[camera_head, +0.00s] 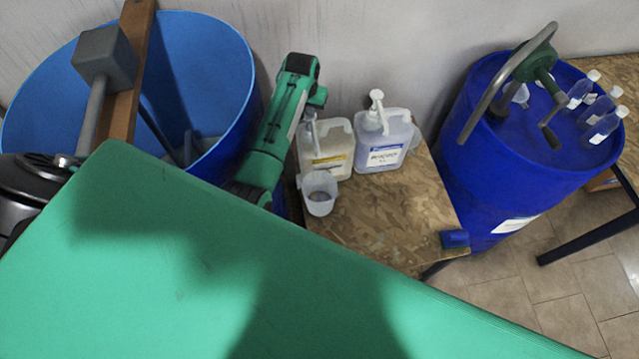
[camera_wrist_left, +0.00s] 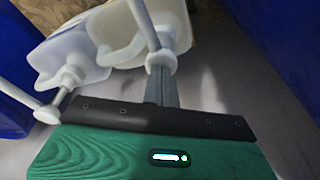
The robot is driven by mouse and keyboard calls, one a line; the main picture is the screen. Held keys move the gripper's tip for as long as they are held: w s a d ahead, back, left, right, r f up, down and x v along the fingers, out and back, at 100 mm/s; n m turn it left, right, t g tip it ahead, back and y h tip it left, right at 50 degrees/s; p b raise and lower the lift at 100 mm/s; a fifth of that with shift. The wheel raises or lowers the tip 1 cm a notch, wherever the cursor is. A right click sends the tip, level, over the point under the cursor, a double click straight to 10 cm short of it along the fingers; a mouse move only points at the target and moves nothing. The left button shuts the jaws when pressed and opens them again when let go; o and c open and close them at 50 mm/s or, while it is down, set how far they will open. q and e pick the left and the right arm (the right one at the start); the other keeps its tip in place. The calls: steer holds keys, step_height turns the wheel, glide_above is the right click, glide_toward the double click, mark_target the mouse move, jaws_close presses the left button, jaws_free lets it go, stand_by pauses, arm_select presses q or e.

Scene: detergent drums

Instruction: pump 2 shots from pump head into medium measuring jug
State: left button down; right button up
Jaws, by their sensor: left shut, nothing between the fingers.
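Two white pump canisters stand on the wooden table: one with a yellow label (camera_head: 334,163) and one with a blue-and-white label (camera_head: 387,158). A translucent measuring jug (camera_head: 319,193) stands in front of the yellow-labelled canister. My left arm reaches in beside that canister. My left gripper (camera_head: 311,117) is shut and empty at its pump head. In the left wrist view the shut fingers (camera_wrist_left: 162,84) meet or nearly meet the pump head (camera_wrist_left: 160,60); contact is unclear. The other canister's pump head (camera_wrist_left: 70,76) stands to the left. My right gripper is out of view.
A large open blue drum (camera_head: 215,60) stands left of the table (camera_head: 395,220). A closed blue drum (camera_head: 490,185) with a green hand pump (camera_head: 535,62) and several bottles (camera_head: 603,128) stands right. The table's front right is mostly bare.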

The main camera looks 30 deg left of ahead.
arm_select(q)
steer(key=shift+w+p+v, duration=0.15)
steer(key=shift+p+v, duration=0.45)
steer(key=shift+v, duration=0.15)
steer(key=shift+w+p+v, duration=0.15)
steer(key=shift+p+v, duration=0.4)
steer(key=shift+v, duration=0.15)
steer(key=shift+r, duration=0.3)
steer(key=shift+w+v, duration=0.2)
steer(key=shift+v, duration=0.8)
steer(key=shift+a+r, duration=0.1)
steer(key=w+v, duration=0.1)
steer(key=v, duration=0.5)
steer(key=shift+w, duration=0.15)
